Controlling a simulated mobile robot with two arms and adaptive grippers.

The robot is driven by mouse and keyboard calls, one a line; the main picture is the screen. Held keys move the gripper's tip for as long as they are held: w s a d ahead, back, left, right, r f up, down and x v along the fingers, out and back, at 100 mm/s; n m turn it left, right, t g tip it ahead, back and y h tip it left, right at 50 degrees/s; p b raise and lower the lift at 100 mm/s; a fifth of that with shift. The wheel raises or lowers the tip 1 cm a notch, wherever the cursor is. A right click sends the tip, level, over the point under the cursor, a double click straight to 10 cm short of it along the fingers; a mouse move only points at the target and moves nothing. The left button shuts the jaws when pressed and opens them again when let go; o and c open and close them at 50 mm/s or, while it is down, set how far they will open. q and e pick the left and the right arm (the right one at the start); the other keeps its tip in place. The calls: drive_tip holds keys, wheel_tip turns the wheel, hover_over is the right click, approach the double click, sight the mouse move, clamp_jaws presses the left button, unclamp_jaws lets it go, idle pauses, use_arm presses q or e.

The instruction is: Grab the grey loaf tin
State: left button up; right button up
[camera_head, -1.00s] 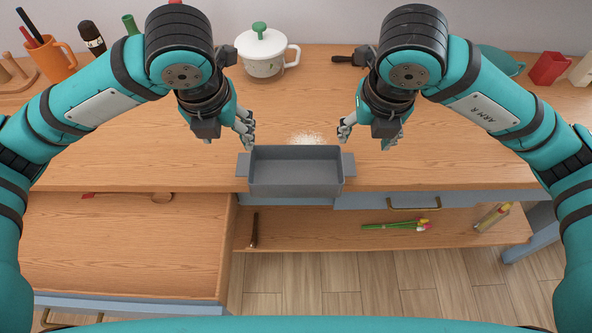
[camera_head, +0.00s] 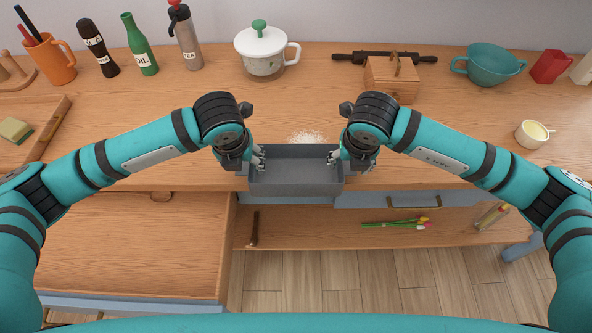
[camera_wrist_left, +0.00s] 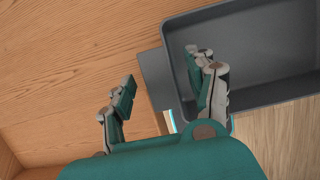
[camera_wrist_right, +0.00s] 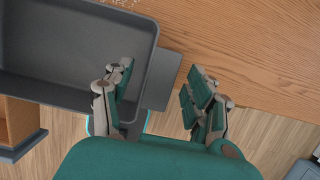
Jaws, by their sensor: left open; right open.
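The grey loaf tin (camera_head: 296,180) is a rectangular open tin with a flat handle at each end. It sits at the front edge of the wooden counter and looks empty. My left gripper (camera_head: 257,163) is open at its left end. In the left wrist view my left gripper (camera_wrist_left: 165,95) has one finger over the tin's inside and the other outside, with the left handle between them. My right gripper (camera_head: 340,160) is open at the right end. In the right wrist view my right gripper (camera_wrist_right: 158,92) straddles the right handle the same way. I cannot tell whether any finger touches the tin.
A pulled-out drawer (camera_head: 130,245) is at lower left and a lower shelf (camera_head: 340,238) holds flowers. A white lidded pot (camera_head: 263,55), a wooden box (camera_head: 391,78) and a teal bowl (camera_head: 490,65) stand behind. White powder (camera_head: 306,137) lies just behind the tin.

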use_arm(q)
drive_tip(key=shift+f, duration=0.35)
use_arm(e)
drive_tip(key=shift+f, duration=0.4)
use_arm(q)
drive_tip(key=shift+w+a, duration=0.1)
clamp_jaws()
use_arm(e)
drive_tip(key=shift+w, duration=0.1)
clamp_jaws()
drive_tip(key=shift+r, duration=0.1)
